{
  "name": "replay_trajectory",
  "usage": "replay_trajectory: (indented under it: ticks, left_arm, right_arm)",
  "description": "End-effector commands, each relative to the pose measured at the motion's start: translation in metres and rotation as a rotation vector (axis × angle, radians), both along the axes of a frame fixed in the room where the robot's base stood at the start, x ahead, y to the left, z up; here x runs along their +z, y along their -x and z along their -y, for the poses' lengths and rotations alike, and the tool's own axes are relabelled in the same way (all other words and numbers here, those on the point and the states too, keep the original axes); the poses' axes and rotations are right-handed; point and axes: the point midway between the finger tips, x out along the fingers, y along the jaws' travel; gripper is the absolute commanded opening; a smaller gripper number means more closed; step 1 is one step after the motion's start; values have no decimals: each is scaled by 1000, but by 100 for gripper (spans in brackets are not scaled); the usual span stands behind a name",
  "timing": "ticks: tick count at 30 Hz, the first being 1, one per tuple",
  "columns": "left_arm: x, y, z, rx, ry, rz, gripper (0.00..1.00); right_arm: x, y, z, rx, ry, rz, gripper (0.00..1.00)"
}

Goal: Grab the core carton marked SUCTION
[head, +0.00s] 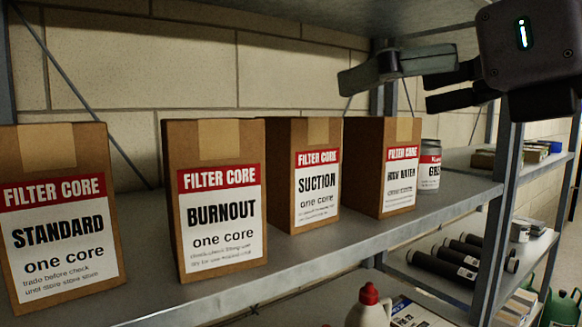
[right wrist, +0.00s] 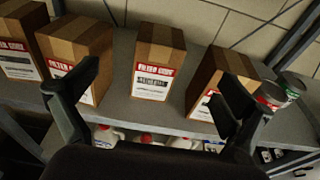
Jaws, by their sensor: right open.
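The carton marked SUCTION (head: 317,180) is brown with a red-and-white label. It stands upright on the grey shelf, between the BURNOUT carton (head: 215,200) and a carton whose label seems to read HIGH WATER (head: 399,170). By its place in the row, it is the carton in the middle of the right wrist view (right wrist: 160,68); its print is too blurred to read there. My right gripper (head: 393,92) is open and empty, above the shelf at the upper right, apart from the cartons. In the right wrist view its fingers frame the middle carton. My left gripper is not in view.
The STANDARD carton (head: 60,215) stands at the left of the row. A grey can (head: 430,167) stands right of the cartons. A shelf post (head: 497,215) is at the right. Lower down are black cylinders (head: 440,267) and a red-capped bottle (head: 369,308).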

Motion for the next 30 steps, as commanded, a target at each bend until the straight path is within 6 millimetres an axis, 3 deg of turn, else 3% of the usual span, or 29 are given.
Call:
replay_trajectory:
  ticks: [15,23,30]
  left_arm:
    - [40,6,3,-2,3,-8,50]
    - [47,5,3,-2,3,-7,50]
    - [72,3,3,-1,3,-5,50]
  right_arm:
    - [-17,-80,-57,-4,4,-3,98]
    - [-23,-96,-69,-5,4,0,98]
    - [-27,-120,-85,-4,5,-4,98]
